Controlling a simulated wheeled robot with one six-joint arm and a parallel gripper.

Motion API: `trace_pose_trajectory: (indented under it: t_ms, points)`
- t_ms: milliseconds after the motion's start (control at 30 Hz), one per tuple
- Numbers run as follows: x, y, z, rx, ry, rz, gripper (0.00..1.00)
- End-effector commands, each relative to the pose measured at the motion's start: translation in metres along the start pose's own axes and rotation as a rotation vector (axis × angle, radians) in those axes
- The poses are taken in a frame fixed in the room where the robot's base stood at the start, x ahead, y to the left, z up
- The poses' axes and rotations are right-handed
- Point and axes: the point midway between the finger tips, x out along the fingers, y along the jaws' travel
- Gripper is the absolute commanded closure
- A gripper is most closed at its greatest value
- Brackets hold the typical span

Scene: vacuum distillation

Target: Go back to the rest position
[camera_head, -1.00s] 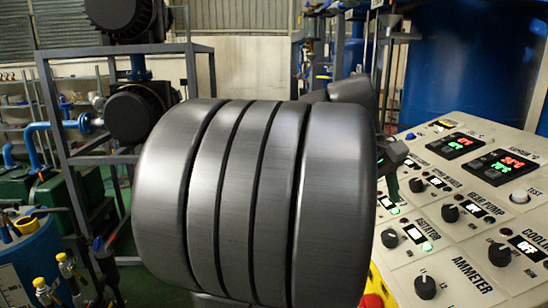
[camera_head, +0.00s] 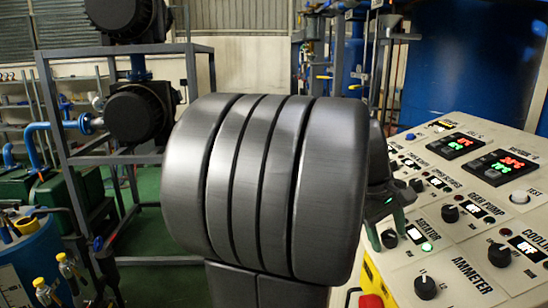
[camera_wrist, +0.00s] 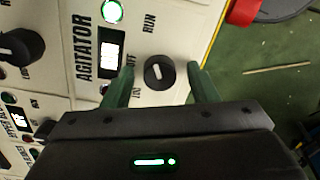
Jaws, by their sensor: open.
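My gripper (camera_head: 387,230) is at the left edge of the control panel (camera_head: 460,285), beside the black AGITATOR knob (camera_head: 389,239). In the wrist view, its two green fingers (camera_wrist: 161,88) are apart. The AGITATOR knob (camera_wrist: 158,72) shows between them, slightly beyond the gripper body. Nothing is held. I cannot tell whether either finger touches the knob or panel. My large grey arm link hides the middle of the head view and part of the wrist.
The panel carries several black knobs and lit displays, including GEAR PUMP (camera_head: 450,213) and AMMETER (camera_head: 425,287). A red button (camera_head: 371,300) sits at the panel's lower left. A metal frame (camera_head: 190,80) with black motors stands behind left.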

Motion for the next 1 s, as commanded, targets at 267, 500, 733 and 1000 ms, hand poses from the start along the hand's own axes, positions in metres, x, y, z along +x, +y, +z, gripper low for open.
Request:
trace_pose_trajectory:
  t_ms: [267,500,733,1000]
  points:
    - [-0.0022,-0.0004,-0.0007,-0.233,-0.007,0.008,0.47]
    - [-0.0021,-0.0008,-0.0009,-0.428,-0.014,0.013,0.47]
    - [-0.0020,-0.0012,-0.0008,-0.611,-0.022,0.017,0.47]
    - [-0.0013,-0.0020,-0.0008,-0.822,-0.030,0.023,0.47]
